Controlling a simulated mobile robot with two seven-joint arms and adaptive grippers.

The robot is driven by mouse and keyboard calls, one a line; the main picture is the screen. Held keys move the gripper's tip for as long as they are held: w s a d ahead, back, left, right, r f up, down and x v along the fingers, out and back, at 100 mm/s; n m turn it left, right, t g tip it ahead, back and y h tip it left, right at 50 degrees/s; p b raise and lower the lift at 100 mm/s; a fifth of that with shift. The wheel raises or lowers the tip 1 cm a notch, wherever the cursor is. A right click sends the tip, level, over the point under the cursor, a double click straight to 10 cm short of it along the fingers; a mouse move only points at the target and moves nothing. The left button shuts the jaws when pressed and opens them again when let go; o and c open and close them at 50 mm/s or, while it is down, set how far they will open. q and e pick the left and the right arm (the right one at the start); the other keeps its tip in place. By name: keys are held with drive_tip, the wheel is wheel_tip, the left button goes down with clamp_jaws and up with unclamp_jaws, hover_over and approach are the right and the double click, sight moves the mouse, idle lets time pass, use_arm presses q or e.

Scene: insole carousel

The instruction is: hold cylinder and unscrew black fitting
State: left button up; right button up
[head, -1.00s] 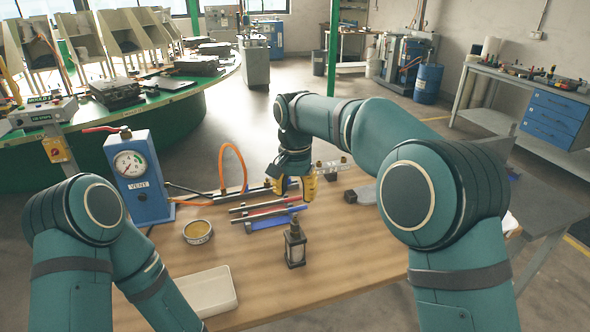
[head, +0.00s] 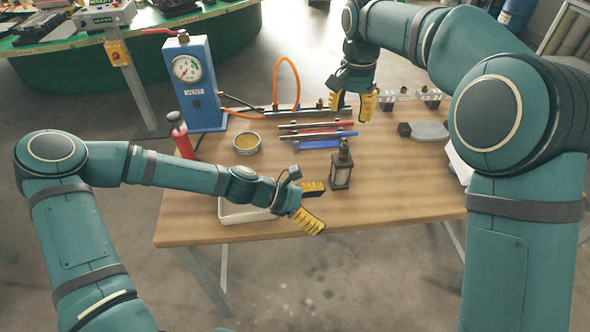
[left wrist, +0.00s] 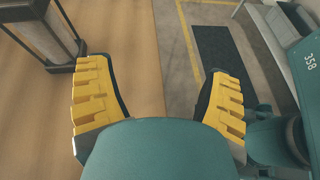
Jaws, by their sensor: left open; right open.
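A long metal cylinder (head: 294,109) lies across the back of the wooden table, with an orange hose looping above it. A dark fitting (head: 262,112) with a black hose appears at its left end; detail is too small to tell. My left gripper (head: 318,208) is open and empty, just left of and in front of this unit. My right gripper (head: 351,113) is open and points down near the cylinder's right end, apparently empty.
A blue gauge box (head: 202,100), red bottle (head: 180,136), round tin (head: 247,143) and white tray (head: 232,215) occupy the left side. Rods on a blue holder (head: 318,142) lie mid-table. Small blocks and a grey pad (head: 430,130) are at right. The table's front right is clear.

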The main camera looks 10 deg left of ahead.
sight(340, 174)
use_arm(q)
drive_tip(key=w+a+r+n+t, duration=0.1)
drive_tip(key=w+a, duration=0.1)
drive_tip(key=w+a+r+n+t, duration=0.1)
drive_tip(key=w+a+n+t, duration=0.1)
drive_tip(key=w+a, duration=0.1)
drive_tip(key=w+a+r+n+t+y, duration=0.1)
drive_tip(key=w+a, duration=0.1)
drive_tip(key=w, duration=0.1)
drive_tip(key=shift+a, duration=0.2)
drive_tip(key=x, duration=1.3)
drive_tip(key=shift+w+d+f, duration=0.15)
drive_tip(key=shift+w+d, duration=0.05)
drive_tip(key=shift+w, duration=0.15)
clamp_jaws()
use_arm(e)
drive_tip(key=shift+o, duration=0.6)
drive_tip(key=m, duration=0.1)
drive_tip(key=f+m, duration=0.1)
drive_tip(key=m, duration=0.1)
drive_tip(key=f+m, duration=0.1)
drive_tip(key=m, duration=0.2)
drive_tip(key=f+m, duration=0.1)
drive_tip(key=m, duration=0.3)
drive_tip(key=shift+f, duration=4.3)
